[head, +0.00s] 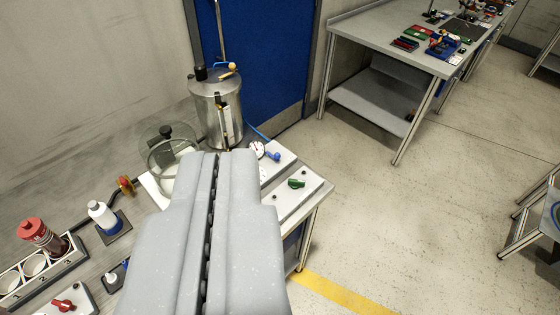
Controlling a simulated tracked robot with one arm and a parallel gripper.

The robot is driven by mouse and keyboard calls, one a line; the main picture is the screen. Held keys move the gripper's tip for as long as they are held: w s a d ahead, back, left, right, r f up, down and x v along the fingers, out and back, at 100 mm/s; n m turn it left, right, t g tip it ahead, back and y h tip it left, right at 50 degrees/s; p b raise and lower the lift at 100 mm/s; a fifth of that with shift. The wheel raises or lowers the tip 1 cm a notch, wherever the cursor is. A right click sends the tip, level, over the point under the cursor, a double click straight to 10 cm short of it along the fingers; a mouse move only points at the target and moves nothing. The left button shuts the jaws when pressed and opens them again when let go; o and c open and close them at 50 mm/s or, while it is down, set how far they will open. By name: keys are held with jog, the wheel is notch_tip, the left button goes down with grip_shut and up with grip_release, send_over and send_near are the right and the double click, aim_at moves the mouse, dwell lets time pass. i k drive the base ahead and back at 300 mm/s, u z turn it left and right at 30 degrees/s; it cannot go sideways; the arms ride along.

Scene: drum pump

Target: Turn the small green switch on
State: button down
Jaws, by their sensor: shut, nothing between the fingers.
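The small green switch (296,184) sits on a light grey plate (312,190) near the right end of the near bench. It lies to the right of my gripper and is apart from it in the picture. My gripper (226,155) is shut and empty, seen from behind, pointing away over the bench. Its two grey halves meet along a dark seam and hide much of the bench below. I cannot tell the gripper's height above the bench.
A metal drum (217,108) with a gauge (257,149) and blue valve (273,155) stands ahead. A glass vessel (170,155), white bottle (103,216), red-capped bottle (42,236) and red switch (64,305) are left. Open floor (400,220) lies right, before another table (375,40).

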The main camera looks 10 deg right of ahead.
aim_at(295, 184)
jog(key=u, duration=0.2)
jog(key=i, duration=0.9)
jog(key=z, duration=0.15)
